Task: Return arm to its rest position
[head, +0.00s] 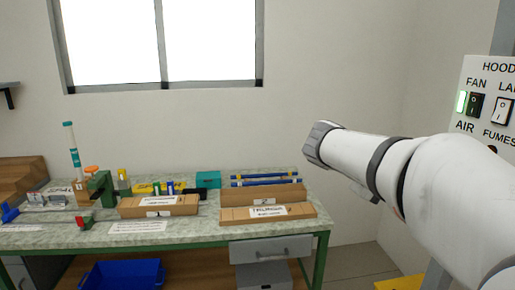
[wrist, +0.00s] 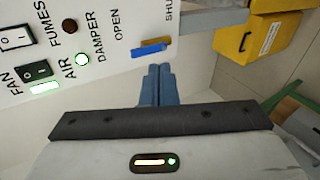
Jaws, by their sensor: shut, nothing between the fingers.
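My gripper (wrist: 157,86) shows in the wrist view as two blue fingers pressed together with nothing between them. It is just off the lower edge of a white control panel (wrist: 110,75), close to a blue and orange damper handle (wrist: 150,47). I cannot tell from this view whether the fingers touch the panel. In the head view my white arm reaches in from the right, bent in front of the wall. My gripper does not show in the head view.
The panel (head: 480,75) has a fan switch (head: 476,105) with a lit green lamp (head: 461,102). A yellow bin (wrist: 255,42) stands on the floor. The workbench (head: 200,233) holds cardboard trays (head: 268,213) and tools. A blue bin (head: 122,275) is below it.

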